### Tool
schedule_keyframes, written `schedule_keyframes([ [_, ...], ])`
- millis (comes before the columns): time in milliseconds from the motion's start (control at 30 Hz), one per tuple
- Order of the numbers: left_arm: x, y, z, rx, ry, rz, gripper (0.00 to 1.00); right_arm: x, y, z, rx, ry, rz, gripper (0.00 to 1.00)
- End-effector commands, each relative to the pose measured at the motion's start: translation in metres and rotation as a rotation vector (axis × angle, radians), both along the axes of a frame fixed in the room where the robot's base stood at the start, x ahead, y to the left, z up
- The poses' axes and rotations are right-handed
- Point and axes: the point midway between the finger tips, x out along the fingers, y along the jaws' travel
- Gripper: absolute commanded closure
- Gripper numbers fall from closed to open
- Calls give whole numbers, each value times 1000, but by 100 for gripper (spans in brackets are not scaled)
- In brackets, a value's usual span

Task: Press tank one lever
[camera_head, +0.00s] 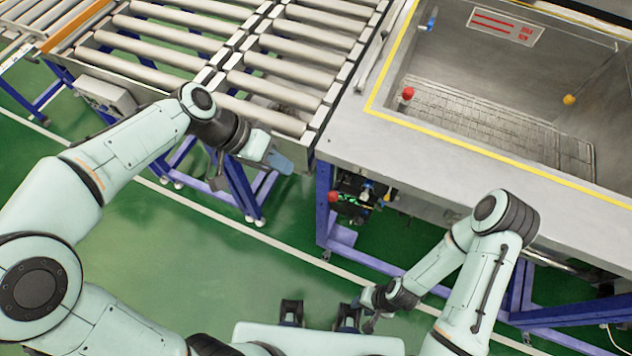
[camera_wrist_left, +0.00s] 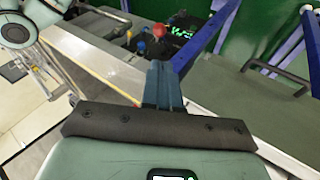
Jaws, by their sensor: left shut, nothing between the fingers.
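The tank (camera_head: 345,140) is a grey metal basin with a yellow edge line, on the right in the head view. Below its left front corner is a valve unit (camera_head: 362,200) with a red knob (camera_head: 333,197) and blue parts. In the left wrist view the red knob (camera_wrist_left: 159,30) lies beyond the fingertips, with a green display (camera_wrist_left: 183,32) beside it. I cannot tell which part is the tank one lever. My left gripper (camera_head: 283,164), also in the left wrist view (camera_wrist_left: 163,68), is shut and empty, left of the valve unit and apart from it. My right gripper (camera_head: 370,318) is low near my base; its fingers are unclear.
A roller conveyor (camera_head: 230,60) on blue legs stands left of the tank. Inside the basin are a wire grid (camera_head: 490,125), a red knob (camera_head: 408,93) and a yellow knob (camera_head: 569,99). The green floor (camera_head: 170,250) in front is clear.

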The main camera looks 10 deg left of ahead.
Motion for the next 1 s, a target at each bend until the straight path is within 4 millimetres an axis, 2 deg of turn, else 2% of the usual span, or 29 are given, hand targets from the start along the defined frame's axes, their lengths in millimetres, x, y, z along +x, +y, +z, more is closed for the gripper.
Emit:
schedule_keyframes([
  [367,0,-5,-7,0,4,0,100,0,0,-1,0,1,0,62],
  [467,0,-13,-19,1,6,-2,100,-1,0,-2,0,1,0,62],
  [800,5,-56,-77,2,7,-2,100,-3,0,-6,0,3,0,62],
  [1000,7,-74,-102,3,5,0,100,-3,0,-7,0,4,0,62],
])
